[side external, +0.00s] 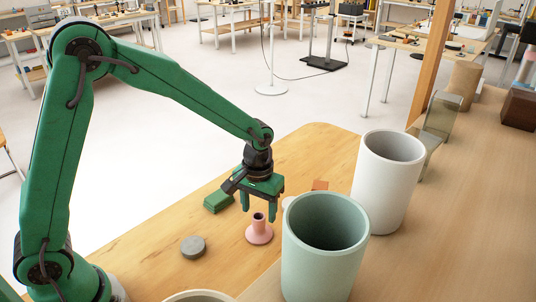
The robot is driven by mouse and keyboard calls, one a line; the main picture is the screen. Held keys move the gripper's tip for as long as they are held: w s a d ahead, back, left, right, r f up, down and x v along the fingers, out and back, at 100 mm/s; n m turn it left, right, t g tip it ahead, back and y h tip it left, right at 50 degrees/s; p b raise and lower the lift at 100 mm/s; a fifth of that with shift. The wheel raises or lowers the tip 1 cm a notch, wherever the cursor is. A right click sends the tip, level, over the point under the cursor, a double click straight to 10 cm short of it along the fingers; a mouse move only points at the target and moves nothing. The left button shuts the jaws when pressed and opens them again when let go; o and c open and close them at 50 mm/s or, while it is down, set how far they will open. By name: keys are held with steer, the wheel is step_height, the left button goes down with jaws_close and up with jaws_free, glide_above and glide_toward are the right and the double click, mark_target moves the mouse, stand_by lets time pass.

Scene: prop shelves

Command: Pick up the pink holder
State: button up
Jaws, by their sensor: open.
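The pink holder (259,232) stands upright on the wooden table, with a round flared base and a narrow neck with a dark opening. My gripper (261,207) is at the end of the green arm, pointing down. Its fingers are apart, just above and around the top of the holder's neck in this view. I cannot tell whether either finger touches it. The holder's base is fully clear of the fingers.
A grey disc (193,247) and a green block (217,202) lie left of the holder. A mint cup (322,270) and a white cup (386,190) stand close on the right. An orange piece (320,185) lies behind. The table's left part is bare.

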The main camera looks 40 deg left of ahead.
mark_target(259, 215)
steer(key=shift+f, duration=0.1)
steer(key=shift+w+a+f, duration=0.1)
steer(key=shift+w+f, duration=0.05)
steer(key=shift+f, duration=2.35)
steer(key=c, duration=1.2)
steer(key=shift+r, duration=0.1)
steer(key=shift+r, duration=0.8)
step_height(259, 215, up, 2)
steer(key=shift+r, duration=0.15)
steer(key=s+d+r, duration=0.7)
steer(key=s+d, duration=0.1)
steer(key=shift+d, duration=0.2)
